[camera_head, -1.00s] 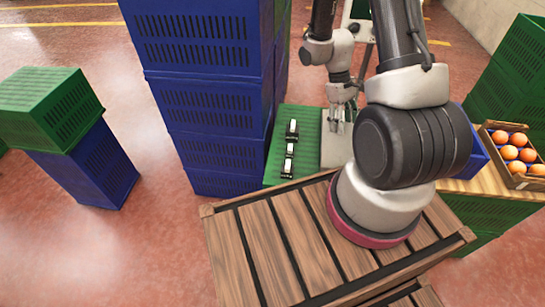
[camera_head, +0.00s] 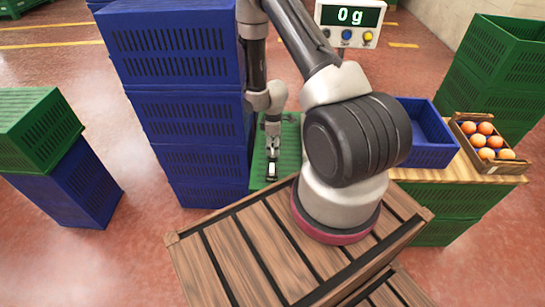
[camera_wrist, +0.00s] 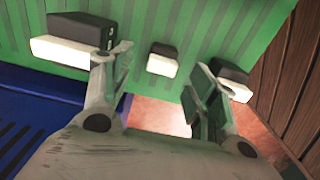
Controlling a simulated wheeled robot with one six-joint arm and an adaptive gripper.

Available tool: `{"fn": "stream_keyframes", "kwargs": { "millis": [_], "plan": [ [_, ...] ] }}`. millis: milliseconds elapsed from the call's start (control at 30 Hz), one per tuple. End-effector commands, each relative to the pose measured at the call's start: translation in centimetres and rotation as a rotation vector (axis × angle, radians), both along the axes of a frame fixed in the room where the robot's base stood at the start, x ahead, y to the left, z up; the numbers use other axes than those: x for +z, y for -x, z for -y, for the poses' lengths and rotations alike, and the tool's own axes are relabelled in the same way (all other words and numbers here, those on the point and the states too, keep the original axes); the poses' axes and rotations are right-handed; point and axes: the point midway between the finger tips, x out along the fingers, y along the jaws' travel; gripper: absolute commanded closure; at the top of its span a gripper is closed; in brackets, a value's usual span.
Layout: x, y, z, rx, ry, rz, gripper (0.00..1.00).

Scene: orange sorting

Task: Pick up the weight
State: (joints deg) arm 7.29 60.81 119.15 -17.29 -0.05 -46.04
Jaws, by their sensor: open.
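Several small black-and-white blocks, which look like the weights, stand on a green slatted surface (camera_wrist: 200,25). In the wrist view one is at the left (camera_wrist: 75,38), a smaller one in the middle (camera_wrist: 163,59) and one at the right (camera_wrist: 232,80). My gripper (camera_wrist: 155,75) is open and empty, its fingers on either side of the middle weight in the picture. I cannot tell if its fingertips are level with it. In the head view my gripper (camera_head: 272,155) points down over the green surface, just behind one visible weight (camera_head: 271,171); the others are hidden.
Stacked blue crates (camera_head: 205,105) rise close on the left of my gripper. A scale display (camera_head: 349,14) reads 0 g at the back. A blue crate (camera_head: 425,150) and a box of oranges (camera_head: 463,153) are at the right. A wooden slatted crate (camera_head: 225,265) is in front.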

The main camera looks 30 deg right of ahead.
Motion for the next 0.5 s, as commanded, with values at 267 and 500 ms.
{"fn": "stream_keyframes", "kwargs": {
  "millis": [267, 500],
  "plan": [
    [-3.6, 0.2, -0.2, -0.001, -0.001, -0.003, 0.41],
    [-4.4, 0.2, -0.2, -0.001, -0.001, -0.001, 0.41]
  ]
}}
